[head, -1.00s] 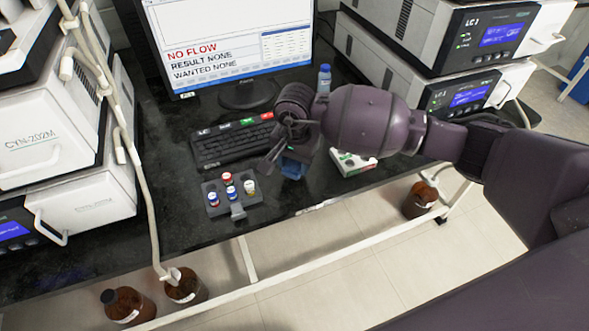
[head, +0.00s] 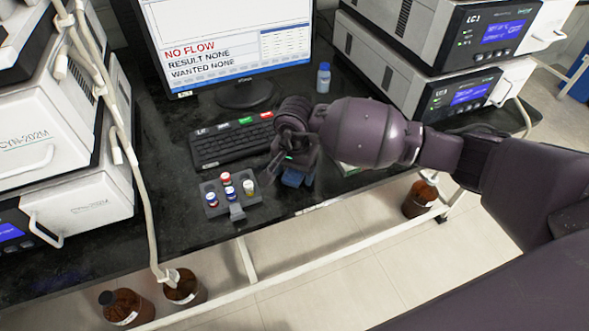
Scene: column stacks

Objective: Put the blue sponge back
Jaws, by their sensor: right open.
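The blue sponge (head: 293,179) shows as a small blue patch near the front edge of the dark bench, just below my right gripper. The gripper and wrist hide much of it. My right gripper (head: 287,168) is open, pointing down at the sponge from above. I cannot tell whether the fingers touch it. My left gripper is not in view.
A grey vial rack (head: 216,187) with several capped vials stands left of the gripper. The keyboard (head: 217,147) and monitor (head: 240,42) are behind. A white box (head: 347,170) is mostly hidden under my wrist. A small bottle (head: 323,78) stands behind.

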